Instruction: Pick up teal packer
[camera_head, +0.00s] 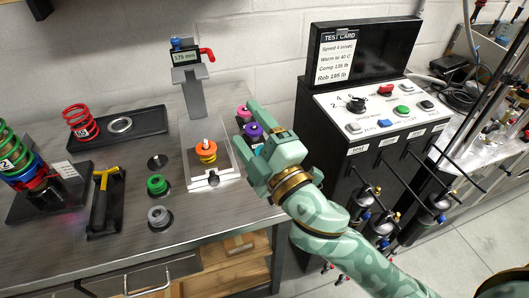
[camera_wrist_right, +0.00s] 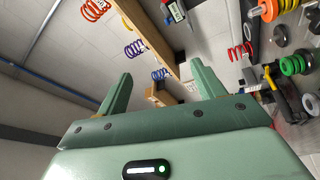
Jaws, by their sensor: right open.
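My right gripper (camera_head: 246,121) is open and empty at the right end of the bench, its fingers pointing up and left in the head view. A dark holder stands there with a magenta packer (camera_head: 244,112) and a purple packer (camera_head: 253,130), the purple one showing between the fingers. My left gripper is not in view.
An orange and yellow stack (camera_head: 206,152) sits on a pale plate, with a green ring (camera_head: 157,185) and a grey ring (camera_head: 159,216) to its left. A 175 mm gauge (camera_head: 186,57) stands behind. A black control console (camera_head: 340,150) blocks the right. The bench front is clear.

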